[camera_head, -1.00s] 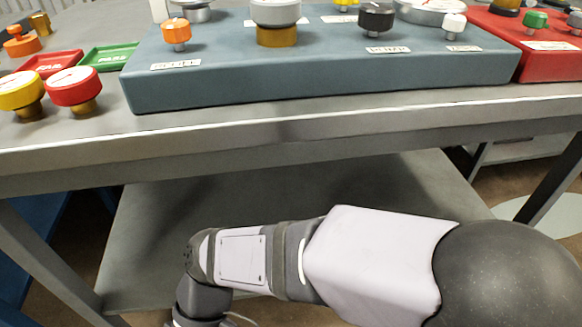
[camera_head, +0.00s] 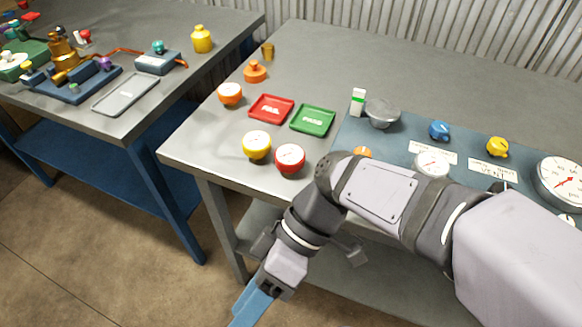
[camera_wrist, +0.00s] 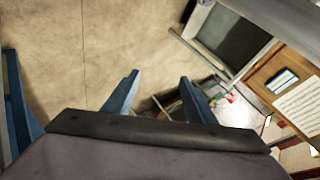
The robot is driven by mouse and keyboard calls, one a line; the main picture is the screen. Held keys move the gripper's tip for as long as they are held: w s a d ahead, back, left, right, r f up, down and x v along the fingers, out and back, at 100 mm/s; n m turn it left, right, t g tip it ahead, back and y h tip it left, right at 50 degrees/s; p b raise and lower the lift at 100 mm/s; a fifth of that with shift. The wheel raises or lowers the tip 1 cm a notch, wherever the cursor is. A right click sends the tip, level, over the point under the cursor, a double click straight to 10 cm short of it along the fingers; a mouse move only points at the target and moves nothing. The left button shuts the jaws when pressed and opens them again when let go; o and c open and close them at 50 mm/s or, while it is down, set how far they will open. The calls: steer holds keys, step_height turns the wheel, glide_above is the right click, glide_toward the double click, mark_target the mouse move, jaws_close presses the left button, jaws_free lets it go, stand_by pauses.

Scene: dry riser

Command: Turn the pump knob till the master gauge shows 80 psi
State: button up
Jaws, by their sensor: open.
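The grey-blue pump panel (camera_head: 352,131) lies on the grey bench at the right of the head view. A large white gauge with a red needle (camera_head: 562,181), probably the master gauge, is cut by the right edge; its reading is too small to tell. The black pump knob is mostly or wholly hidden behind my arm. My gripper, its blue finger (camera_head: 250,304) at the bottom of the head view, hangs in front of the bench, well away from the panel. In the wrist view my gripper (camera_wrist: 160,77) has its blue fingers apart with nothing between them.
Blue (camera_head: 439,130) and yellow (camera_head: 497,147) knobs sit on the panel. A second table stands left.

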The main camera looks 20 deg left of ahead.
steer(key=w+d+r+n+t+p, duration=0.1)
steer(key=w+d+r+t+p, duration=0.2)
steer(key=w+d+r+p, duration=0.45)
steer(key=w+d+r+t+p, duration=0.35)
steer(key=w+r+p, duration=0.55)
steer(key=w+p, duration=0.3)
steer(key=w+d+r+n+h+p, duration=0.1)
steer(key=w+d+p, duration=0.2)
steer(key=d, duration=0.3)
steer(key=w+d+r+n+t+h+p, duration=0.1)
steer(key=w+d+p, duration=0.2)
steer(key=d+p, duration=0.2)
steer(key=w+d+r+n+t+h+p, duration=0.1)
steer(key=w+d+p, duration=0.2)
steer(key=d, duration=0.6)
steer(key=shift+w+d+r+h+p, duration=0.1)
steer(key=shift+d+r+h+p, duration=0.1)
steer(key=shift+r+h+p, duration=0.35)
steer(key=shift+d+f+t, duration=0.25)
steer(key=shift+d+f, duration=0.05)
steer(key=shift+a+f+p, duration=0.1)
steer(key=shift+f+p, duration=0.6)
steer(key=shift+f, duration=2.95)
steer(key=c, duration=1)
